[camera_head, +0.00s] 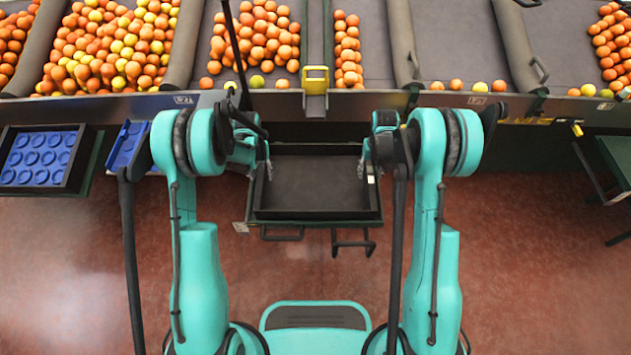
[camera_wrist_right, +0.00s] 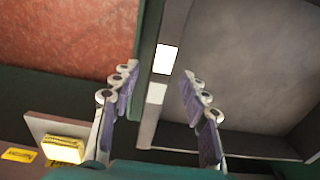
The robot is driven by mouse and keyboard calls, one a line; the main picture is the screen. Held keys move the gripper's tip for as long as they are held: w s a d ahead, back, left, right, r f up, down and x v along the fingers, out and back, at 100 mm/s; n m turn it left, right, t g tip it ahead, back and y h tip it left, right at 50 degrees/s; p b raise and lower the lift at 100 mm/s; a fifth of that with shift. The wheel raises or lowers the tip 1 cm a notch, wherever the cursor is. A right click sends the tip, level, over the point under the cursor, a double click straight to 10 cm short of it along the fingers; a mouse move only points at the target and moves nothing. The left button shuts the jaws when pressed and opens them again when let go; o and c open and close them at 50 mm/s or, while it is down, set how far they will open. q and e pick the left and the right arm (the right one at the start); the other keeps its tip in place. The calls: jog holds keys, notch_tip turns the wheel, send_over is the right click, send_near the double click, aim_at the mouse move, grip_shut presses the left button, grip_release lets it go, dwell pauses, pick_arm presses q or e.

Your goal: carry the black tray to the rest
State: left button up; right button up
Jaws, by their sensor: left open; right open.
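The black tray (camera_head: 313,215) is empty and sits level at the centre, just in front of the sorting table, on a dark green support. My left gripper (camera_head: 264,168) is open at the tray's left side wall. My right gripper (camera_head: 365,166) is open at its right side wall. In the right wrist view, the open fingers of my right gripper (camera_wrist_right: 160,105) stand on either side of the tray's wall (camera_wrist_right: 178,45), with a gap visible. I cannot tell whether the left fingers touch the tray. Which stand is the rest is not clear.
The sorting table with piles of oranges (camera_head: 255,40) runs along the back. A black tray with a blue cupped insert (camera_head: 42,160) is at the left. A dark green stand (camera_head: 612,160) is at the far right. Red floor (camera_head: 540,270) lies open at the right front.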

pick_arm(q)
jog(key=shift+f, duration=1.25)
pick_arm(e)
jog(key=shift+f, duration=1.25)
pick_arm(q)
grip_shut()
pick_arm(e)
grip_shut()
